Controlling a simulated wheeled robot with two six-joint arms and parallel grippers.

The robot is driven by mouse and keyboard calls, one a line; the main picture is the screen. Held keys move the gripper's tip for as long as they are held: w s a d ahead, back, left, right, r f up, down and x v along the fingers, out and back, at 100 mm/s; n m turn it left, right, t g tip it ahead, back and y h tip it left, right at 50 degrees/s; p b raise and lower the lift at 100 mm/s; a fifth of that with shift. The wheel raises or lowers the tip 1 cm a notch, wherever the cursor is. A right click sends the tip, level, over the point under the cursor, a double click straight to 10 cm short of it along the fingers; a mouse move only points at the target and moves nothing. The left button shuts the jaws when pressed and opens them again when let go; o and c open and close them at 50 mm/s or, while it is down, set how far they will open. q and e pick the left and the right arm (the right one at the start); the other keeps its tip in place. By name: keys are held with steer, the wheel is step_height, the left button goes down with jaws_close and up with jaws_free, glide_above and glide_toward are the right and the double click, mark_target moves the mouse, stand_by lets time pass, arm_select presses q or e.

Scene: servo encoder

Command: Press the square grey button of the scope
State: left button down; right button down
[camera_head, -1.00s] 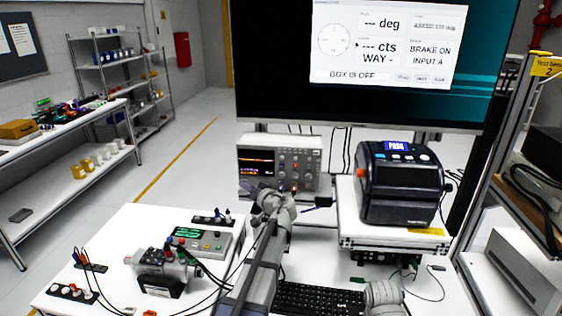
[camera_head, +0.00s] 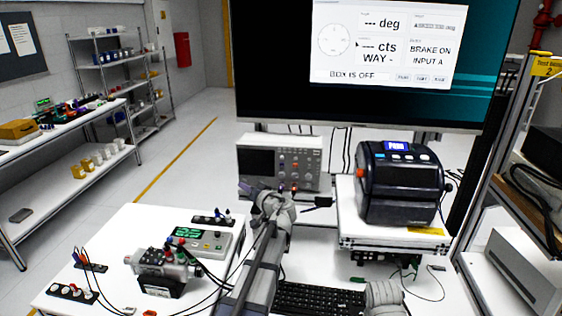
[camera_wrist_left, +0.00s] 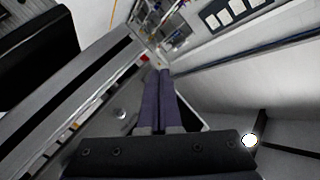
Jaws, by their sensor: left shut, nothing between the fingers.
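The scope (camera_head: 300,155) is a light grey box with a screen on its left and knobs on its right, standing under the large monitor. Its screen (camera_head: 257,162) is dark. My left gripper (camera_head: 243,187) is shut and empty, with its purple-grey fingers at the scope's lower left front. The square grey button cannot be made out, and I cannot tell whether the fingertips touch the scope. The left wrist view shows the two fingers (camera_wrist_left: 159,74) side by side. My right gripper is not in view.
A black label printer (camera_head: 400,185) stands on a white platform right of the scope. A keyboard (camera_head: 320,299) lies below. A motor rig (camera_head: 160,270), a control box (camera_head: 208,241) and cables occupy the white table at left. The monitor (camera_head: 370,105) hangs above.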

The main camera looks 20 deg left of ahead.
arm_select(q)
steer(key=shift+s, duration=0.1)
steer(key=s, duration=0.2)
steer(key=s+d, duration=0.1)
steer(key=s, duration=0.2)
steer(key=shift+s+d, duration=0.25)
steer(key=shift+s, duration=0.15)
stand_by(0.5)
